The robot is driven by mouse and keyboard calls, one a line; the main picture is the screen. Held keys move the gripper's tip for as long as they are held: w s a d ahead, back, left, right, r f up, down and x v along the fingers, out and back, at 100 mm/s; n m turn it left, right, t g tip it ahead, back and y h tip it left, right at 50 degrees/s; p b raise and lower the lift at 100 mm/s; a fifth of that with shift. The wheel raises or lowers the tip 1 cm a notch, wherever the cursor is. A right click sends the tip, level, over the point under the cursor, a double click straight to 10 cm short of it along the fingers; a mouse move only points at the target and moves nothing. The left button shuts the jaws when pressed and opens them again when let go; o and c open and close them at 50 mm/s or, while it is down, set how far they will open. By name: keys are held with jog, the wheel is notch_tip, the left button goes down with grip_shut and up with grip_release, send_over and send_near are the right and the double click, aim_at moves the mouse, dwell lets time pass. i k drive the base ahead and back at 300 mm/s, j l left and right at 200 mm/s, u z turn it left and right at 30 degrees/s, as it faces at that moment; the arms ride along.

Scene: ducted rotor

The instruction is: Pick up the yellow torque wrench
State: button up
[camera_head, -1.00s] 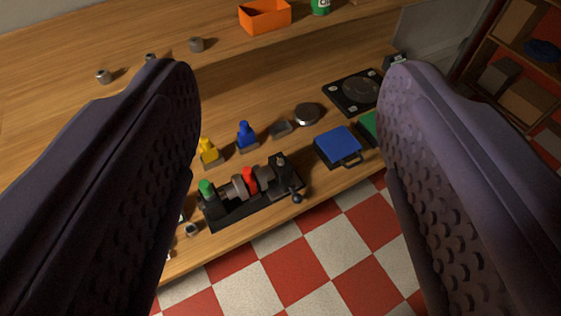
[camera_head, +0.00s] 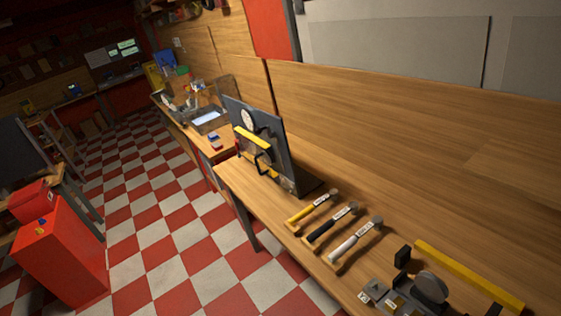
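The yellow torque wrench (camera_head: 307,211) lies on the wooden bench (camera_head: 237,184), slanting from lower left to upper right, with a white label near its far end. It is the farthest of three similar wrenches side by side. A black-handled wrench (camera_head: 326,229) lies beside it, and a white-handled wrench (camera_head: 348,244) lies nearest of the three. My gripper is not in view, so its state does not show.
A dark upright panel (camera_head: 285,150) with a yellow bar stands on the bench just beyond the wrenches. A long yellow bar (camera_head: 470,279) and a round grey device (camera_head: 430,288) lie at lower right. A red cabinet (camera_head: 62,262) stands at left. Checkered floor is open between.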

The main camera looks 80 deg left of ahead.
aim_at(333, 194)
jog(key=u, duration=1.85)
